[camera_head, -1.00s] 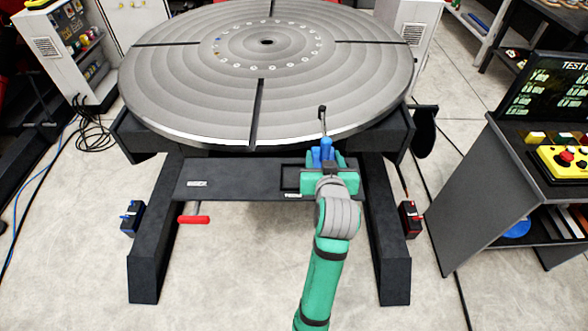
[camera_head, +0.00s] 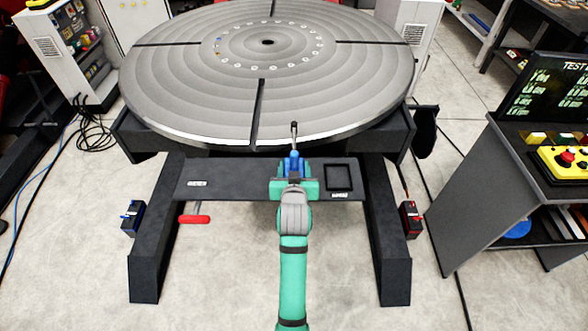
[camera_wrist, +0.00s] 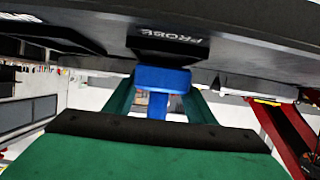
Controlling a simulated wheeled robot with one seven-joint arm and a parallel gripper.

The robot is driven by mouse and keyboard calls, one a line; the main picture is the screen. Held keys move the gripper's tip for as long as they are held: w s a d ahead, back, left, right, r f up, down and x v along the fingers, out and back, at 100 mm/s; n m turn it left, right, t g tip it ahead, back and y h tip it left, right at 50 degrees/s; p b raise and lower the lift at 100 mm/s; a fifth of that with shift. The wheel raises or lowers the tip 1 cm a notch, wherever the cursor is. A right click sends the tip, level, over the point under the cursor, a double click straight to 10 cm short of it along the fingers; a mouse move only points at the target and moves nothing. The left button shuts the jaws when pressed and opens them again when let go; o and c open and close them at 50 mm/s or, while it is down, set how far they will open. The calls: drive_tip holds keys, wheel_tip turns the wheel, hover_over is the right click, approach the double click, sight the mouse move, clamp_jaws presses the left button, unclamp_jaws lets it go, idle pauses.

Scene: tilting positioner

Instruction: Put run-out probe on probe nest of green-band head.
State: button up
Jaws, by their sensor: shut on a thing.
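The run-out probe (camera_head: 294,160) is blue with a thin dark stem pointing up towards the turntable. My green gripper (camera_head: 293,176) is shut on it, over the middle-right of the dark front shelf. In the wrist view the blue probe body (camera_wrist: 162,78) sits between the two green fingers of my gripper (camera_wrist: 158,102). The height of the probe above the shelf is hard to tell. I cannot make out a green-band head or its probe nest in either view.
The dark shelf (camera_head: 228,178) has an empty square recess (camera_head: 339,176) at its right. The large grey turntable (camera_head: 190,90) stands just behind. A red handle (camera_head: 195,219) sticks out at lower left. A console (camera_head: 470,200) stands at right. The floor in front is open.

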drive_tip(key=shift+f, duration=0.25)
drive_tip(key=shift+f, duration=0.4)
